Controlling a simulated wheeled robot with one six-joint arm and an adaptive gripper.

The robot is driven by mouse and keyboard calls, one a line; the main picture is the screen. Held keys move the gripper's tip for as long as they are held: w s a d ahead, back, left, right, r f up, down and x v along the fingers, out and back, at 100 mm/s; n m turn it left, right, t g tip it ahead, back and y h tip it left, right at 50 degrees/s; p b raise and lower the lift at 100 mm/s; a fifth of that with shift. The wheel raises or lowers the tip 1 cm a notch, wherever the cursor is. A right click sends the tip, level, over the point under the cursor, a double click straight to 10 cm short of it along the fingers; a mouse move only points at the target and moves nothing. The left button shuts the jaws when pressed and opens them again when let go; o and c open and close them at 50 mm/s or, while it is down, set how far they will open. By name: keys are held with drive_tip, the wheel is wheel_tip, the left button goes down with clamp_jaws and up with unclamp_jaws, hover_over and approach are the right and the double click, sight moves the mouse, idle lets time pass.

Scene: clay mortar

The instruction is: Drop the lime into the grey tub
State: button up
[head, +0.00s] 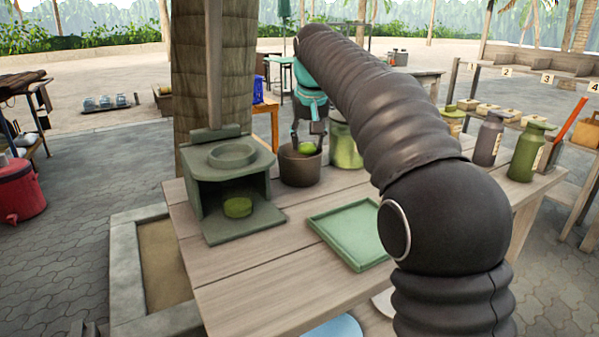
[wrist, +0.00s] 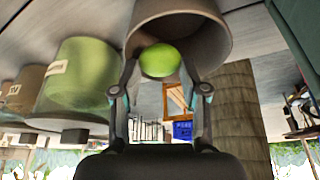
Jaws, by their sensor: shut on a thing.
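The lime (head: 306,148) is a bright green ball between the fingertips of my gripper (head: 307,145), just at the mouth of the grey-brown tub (head: 300,171). My gripper points down and is shut on the lime. In the wrist view the lime (wrist: 160,60) sits between both fingers, in front of the mouth of the tub (wrist: 222,38). Whether the lime touches the tub's rim I cannot tell. The tub stands upright on the wooden table, and its inside is mostly hidden in the head view.
A green stand (head: 232,180) with a round green piece is left of the tub. A green jar (head: 345,150) stands close on its right, partly behind my arm. A flat green tray (head: 352,232) lies in front. Dark and green jars (head: 527,155) stand at the right.

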drive_tip(key=o, duration=1.3)
drive_tip(key=shift+r, duration=0.1)
drive_tip(key=v, duration=1.2)
